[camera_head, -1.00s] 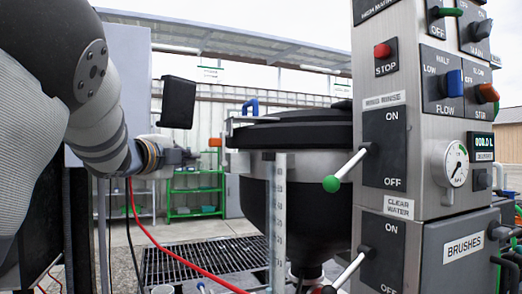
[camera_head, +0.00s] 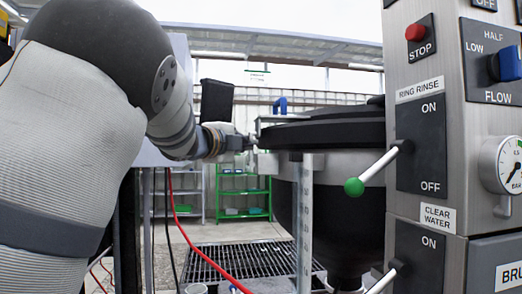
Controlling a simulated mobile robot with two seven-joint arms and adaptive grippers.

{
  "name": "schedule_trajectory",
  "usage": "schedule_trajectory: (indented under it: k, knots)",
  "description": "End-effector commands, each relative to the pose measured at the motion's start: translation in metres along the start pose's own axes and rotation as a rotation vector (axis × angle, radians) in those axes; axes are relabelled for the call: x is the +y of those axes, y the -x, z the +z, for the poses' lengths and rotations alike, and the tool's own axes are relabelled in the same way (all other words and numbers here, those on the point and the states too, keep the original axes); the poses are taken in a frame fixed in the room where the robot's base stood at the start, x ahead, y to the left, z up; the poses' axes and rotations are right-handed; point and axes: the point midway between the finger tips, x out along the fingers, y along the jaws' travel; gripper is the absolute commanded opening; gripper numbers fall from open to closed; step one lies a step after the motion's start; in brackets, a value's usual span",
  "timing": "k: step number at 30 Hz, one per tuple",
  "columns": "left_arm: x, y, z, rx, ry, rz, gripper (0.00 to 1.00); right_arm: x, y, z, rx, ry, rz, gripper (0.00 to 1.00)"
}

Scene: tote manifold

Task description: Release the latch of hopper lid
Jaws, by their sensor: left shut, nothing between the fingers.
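The black hopper lid (camera_head: 330,134) lies flat and closed on the round hopper (camera_head: 345,215), which stands in the middle of the head view. Grey metal fittings (camera_head: 262,160) sit at the lid's left edge; I cannot tell which piece is the latch. My left gripper (camera_head: 246,142) is shut and empty, right at these fittings. It looks small, and I cannot tell whether it touches them. My right gripper is not in view.
A control panel (camera_head: 455,105) stands close on the right, with a green-tipped lever (camera_head: 354,187) sticking out toward the hopper. A clear upright scale (camera_head: 305,220) stands before the hopper. A red hose (camera_head: 205,245) hangs below my left arm over a floor grate (camera_head: 225,262).

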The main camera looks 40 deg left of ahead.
Motion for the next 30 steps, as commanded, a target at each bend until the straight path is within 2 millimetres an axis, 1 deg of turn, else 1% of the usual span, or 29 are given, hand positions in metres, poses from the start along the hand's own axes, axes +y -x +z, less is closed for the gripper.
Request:
schedule_trajectory:
  k: [1, 6, 9, 14, 25, 30]
  knots:
    - [0.013, -0.018, -0.001, 0.0, -0.002, 0.016, 0.0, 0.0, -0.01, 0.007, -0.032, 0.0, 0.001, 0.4]
    - [0.01, -0.047, 0.0, 0.0, -0.002, 0.01, 0.0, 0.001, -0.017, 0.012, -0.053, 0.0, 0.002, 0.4]
    - [0.005, -0.057, 0.0, 0.0, -0.002, 0.006, 0.0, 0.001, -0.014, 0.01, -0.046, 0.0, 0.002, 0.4]
    - [0.003, -0.065, 0.0, -0.001, 0.0, 0.003, 0.0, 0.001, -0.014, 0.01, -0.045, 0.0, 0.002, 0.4]
    - [0.004, -0.068, -0.001, -0.001, 0.003, 0.002, 0.0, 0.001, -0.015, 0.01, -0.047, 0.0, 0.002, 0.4]
    - [0.006, -0.081, -0.003, -0.001, 0.031, -0.017, 0.0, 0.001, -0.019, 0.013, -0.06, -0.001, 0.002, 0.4]
